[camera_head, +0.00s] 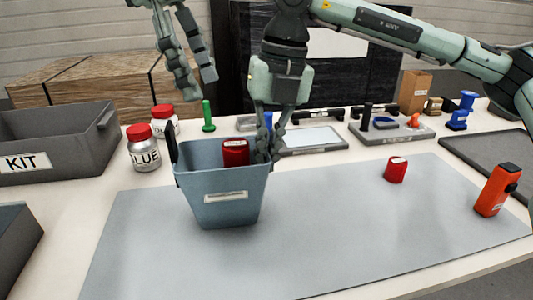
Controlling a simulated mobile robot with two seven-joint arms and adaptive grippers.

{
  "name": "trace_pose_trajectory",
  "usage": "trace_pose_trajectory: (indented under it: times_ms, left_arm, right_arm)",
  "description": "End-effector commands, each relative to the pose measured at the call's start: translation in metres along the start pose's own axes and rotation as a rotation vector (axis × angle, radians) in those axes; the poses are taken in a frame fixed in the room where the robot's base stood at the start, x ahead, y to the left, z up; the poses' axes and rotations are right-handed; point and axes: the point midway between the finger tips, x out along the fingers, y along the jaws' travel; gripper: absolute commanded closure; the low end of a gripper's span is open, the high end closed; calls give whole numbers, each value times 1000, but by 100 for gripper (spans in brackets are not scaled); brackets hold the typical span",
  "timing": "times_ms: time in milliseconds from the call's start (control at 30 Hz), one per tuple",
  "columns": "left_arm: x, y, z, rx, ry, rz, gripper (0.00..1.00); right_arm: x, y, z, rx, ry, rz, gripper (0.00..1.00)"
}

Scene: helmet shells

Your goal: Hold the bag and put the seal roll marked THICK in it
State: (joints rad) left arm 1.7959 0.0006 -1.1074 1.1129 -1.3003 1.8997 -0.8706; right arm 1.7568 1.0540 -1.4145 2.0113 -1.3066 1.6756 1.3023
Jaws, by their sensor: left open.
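The blue-grey bag (216,203) stands open-topped and upright at the left of the grey mat. A red roll (235,147) shows inside its mouth, its lower part hidden by the front wall. Another red roll (395,170) with a pale top stands on the mat to the right. The print on both rolls is too small to read. My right gripper (267,155) has its fingers closed on the bag's right rim, from above. My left gripper (194,88) is open and empty, above and behind the bag.
A grey KIT bin (75,150), a GLUE jar (143,152) and another red-capped jar (163,118) stand left of the bag. An orange device (496,190) stands at right. Trays with tools (390,132) line the back. The mat's middle (320,225) is clear.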

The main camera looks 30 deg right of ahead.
Motion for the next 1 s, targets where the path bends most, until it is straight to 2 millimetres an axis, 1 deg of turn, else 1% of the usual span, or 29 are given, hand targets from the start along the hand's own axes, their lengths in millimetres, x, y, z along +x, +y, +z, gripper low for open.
trace_pose_trajectory:
  times_ms: [33,233,500,600,667,767,1000]
  left_arm:
    - [0,0,0,0,0,0,40]
    - [0,0,0,0,0,0,40]
    - [0,0,0,0,0,0,40]
    - [0,0,0,0,0,0,40]
    - [0,0,0,0,0,0,40]
    - [0,0,0,0,0,0,40]
    - [0,0,0,0,0,0,40]
  right_arm:
    - [0,0,0,0,0,1,96]
    - [0,0,0,0,0,0,71]
    - [0,0,0,0,0,0,71]
    - [-4,0,0,0,-1,1,71]
    - [-10,1,0,0,-2,2,71]
    - [-27,1,1,0,-3,3,71]
    - [-79,1,0,-1,-3,3,71]
